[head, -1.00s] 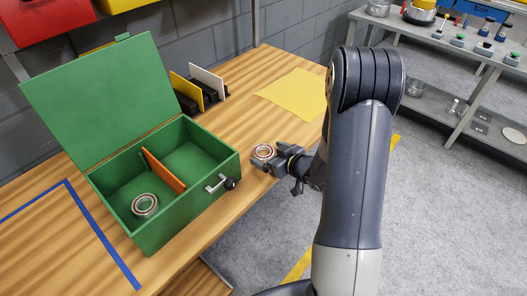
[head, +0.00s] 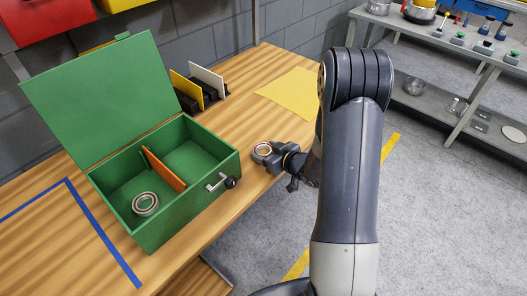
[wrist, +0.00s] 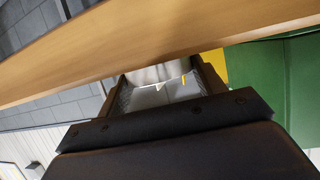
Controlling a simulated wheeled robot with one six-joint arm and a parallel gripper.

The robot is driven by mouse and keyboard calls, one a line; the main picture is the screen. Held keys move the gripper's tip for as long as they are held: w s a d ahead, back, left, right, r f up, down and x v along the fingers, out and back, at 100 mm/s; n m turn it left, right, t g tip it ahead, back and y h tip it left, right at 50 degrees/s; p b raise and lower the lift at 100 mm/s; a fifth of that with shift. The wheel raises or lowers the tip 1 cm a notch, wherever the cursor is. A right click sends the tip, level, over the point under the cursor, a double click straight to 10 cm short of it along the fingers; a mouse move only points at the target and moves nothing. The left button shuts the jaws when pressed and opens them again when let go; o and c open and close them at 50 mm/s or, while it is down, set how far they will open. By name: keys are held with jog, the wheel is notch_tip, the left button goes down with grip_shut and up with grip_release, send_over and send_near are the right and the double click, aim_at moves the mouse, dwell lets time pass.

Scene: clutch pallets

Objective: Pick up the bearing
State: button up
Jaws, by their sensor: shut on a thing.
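My gripper (head: 266,155) is shut on a bearing (head: 263,149), a metal ring with a reddish-brown band, beside the green box's right side and near the table's edge. In the wrist view the bearing (wrist: 160,75) shows as shiny metal between the two fingers. I cannot tell how far it is above the table. A second bearing (head: 145,203) lies flat in the front left compartment of the open green box (head: 190,220). An orange divider (head: 163,170) splits the box, and the other compartment looks empty.
Two upright panels, yellow (head: 186,89) and white (head: 207,80), stand behind. A yellow sheet (head: 292,92) lies on the wooden table (head: 245,110). Blue tape (head: 100,233) marks the front left.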

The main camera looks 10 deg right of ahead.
jog(key=shift+c, duration=1)
